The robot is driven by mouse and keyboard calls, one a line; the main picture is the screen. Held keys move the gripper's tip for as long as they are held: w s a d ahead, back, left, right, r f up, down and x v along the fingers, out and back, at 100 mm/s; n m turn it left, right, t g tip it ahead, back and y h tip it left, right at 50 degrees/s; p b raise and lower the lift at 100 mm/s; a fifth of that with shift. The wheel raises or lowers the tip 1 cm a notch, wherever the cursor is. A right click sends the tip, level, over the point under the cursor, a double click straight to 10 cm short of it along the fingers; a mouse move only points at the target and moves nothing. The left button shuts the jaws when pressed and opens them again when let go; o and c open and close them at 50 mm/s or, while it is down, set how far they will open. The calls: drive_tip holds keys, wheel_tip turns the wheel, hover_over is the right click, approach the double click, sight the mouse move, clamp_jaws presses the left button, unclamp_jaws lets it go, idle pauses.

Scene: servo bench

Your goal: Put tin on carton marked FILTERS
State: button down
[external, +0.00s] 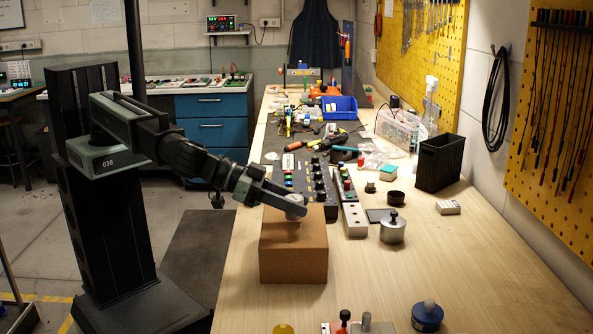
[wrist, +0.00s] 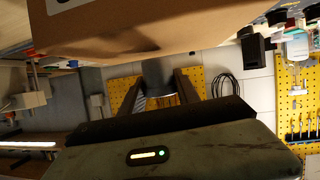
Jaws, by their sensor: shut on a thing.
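A brown carton (external: 293,262) stands on the near left of the bench. In the wrist view the carton (wrist: 150,32) fills the upper part, with a corner of a white label (wrist: 60,4) whose lettering I cannot read. My gripper (external: 292,206) is over the carton's top, shut on a small pale grey tin (external: 296,200). In the wrist view my gripper's fingers (wrist: 158,88) stand on either side of the grey tin (wrist: 155,72), at the carton's top face. I cannot tell whether the tin touches the carton. A dark patch shows on the carton below it.
A silver weight with a black knob (external: 392,229) stands right of the carton. A blue-topped pot (external: 427,316) stands at the near edge. A black control panel (external: 318,183) and a white switch strip (external: 354,218) lie behind the carton.

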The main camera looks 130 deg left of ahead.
drive_tip(key=shift+f, duration=0.9)
drive_tip(key=shift+r, duration=0.25)
drive_tip(key=shift+f, duration=0.2)
drive_tip(key=c, duration=0.9)
unclamp_jaws()
drive_tip(key=shift+r, duration=0.1)
drive_tip(key=shift+r, duration=0.1)
